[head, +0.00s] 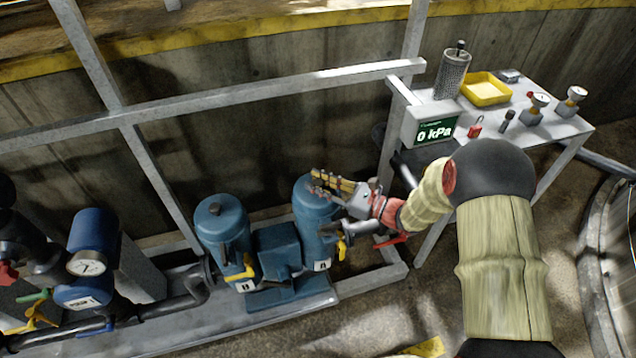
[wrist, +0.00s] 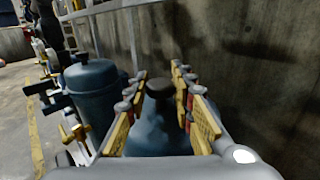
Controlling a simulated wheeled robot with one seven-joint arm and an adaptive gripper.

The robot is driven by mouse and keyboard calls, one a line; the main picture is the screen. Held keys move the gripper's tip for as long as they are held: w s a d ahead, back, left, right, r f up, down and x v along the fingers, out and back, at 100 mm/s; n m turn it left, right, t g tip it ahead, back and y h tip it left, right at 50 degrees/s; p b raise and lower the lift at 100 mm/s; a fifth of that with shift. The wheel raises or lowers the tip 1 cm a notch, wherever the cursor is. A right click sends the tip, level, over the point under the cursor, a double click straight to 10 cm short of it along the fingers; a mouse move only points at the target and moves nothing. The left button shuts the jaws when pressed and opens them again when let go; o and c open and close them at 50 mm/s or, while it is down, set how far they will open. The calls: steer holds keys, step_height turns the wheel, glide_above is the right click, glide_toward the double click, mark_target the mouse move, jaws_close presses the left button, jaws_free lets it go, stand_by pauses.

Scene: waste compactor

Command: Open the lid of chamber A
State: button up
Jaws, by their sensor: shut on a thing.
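Two blue cylindrical chambers stand on a low frame in the head view. The left chamber (head: 221,238) has its domed lid on, with a dark knob on top. The right chamber (head: 311,222) is partly covered by my gripper (head: 328,183). Each has a small white label, too small to read surely, so I cannot tell which letter is whose. In the wrist view my gripper (wrist: 160,95) has its yellow-padded fingers on either side of the dark knob (wrist: 160,86) on the blue lid (wrist: 158,132), shut on it. The lid looks seated on its chamber.
A blue box (head: 276,250) sits between the chambers. Yellow valve handles (head: 243,270) are at their fronts. A metal rail (head: 270,92) runs behind. A grey table (head: 560,130) with a 0 kPa display (head: 434,131) and a yellow tray (head: 486,89) stands right.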

jaws_close()
steer(key=shift+r, duration=0.1)
stand_by(0.4)
